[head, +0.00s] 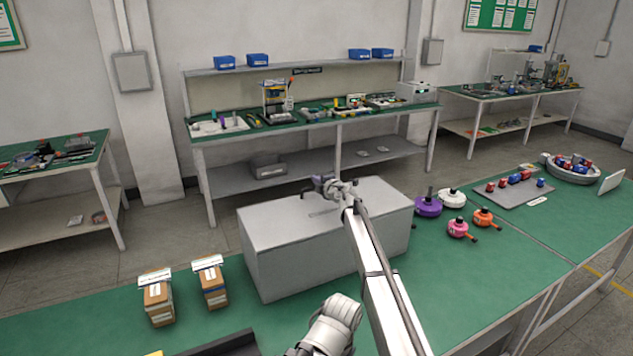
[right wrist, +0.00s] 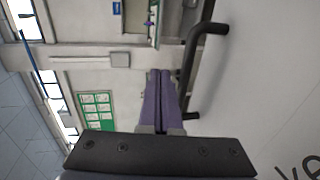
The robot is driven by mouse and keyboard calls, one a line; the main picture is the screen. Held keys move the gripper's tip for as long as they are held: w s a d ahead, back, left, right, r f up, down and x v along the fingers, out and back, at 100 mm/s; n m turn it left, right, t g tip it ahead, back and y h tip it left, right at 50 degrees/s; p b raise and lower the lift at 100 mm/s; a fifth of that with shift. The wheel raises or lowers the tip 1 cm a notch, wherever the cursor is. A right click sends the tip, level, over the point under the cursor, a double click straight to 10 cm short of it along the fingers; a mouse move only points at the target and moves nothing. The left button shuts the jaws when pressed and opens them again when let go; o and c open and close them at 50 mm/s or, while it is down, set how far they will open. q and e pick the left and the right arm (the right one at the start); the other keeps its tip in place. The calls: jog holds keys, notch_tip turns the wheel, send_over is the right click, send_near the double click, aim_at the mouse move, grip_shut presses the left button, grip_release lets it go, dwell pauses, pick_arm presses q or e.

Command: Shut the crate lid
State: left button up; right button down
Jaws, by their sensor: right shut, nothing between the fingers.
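The crate (head: 300,260) is a plain light-grey box on the green bench in the head view. Its lid (head: 380,200) appears to lie flat across the top, and no opening shows. My right gripper (head: 318,183) is at the far edge of the lid; I cannot tell whether it touches. In the right wrist view its purple fingers (right wrist: 160,75) are shut together and empty. A black bar handle (right wrist: 193,70) stands beside them, along a pale surface with dark lettering. My left gripper is not in view.
Two small brown cartons (head: 157,300) stand left of the crate. Purple, white, pink and orange hub motors (head: 428,206) sit to its right. A grey tray (head: 512,192) with small parts and a round bowl (head: 572,168) are farther right. A dark tray edge (head: 215,345) shows at the front.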

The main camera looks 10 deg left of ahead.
jog(key=shift+s, duration=0.1)
jog(key=p+v, duration=0.1)
jog(key=v, duration=0.6)
jog(key=shift+s+d+p, duration=0.25)
jog(key=shift+s+p, duration=0.05)
jog(key=shift+p, duration=0.05)
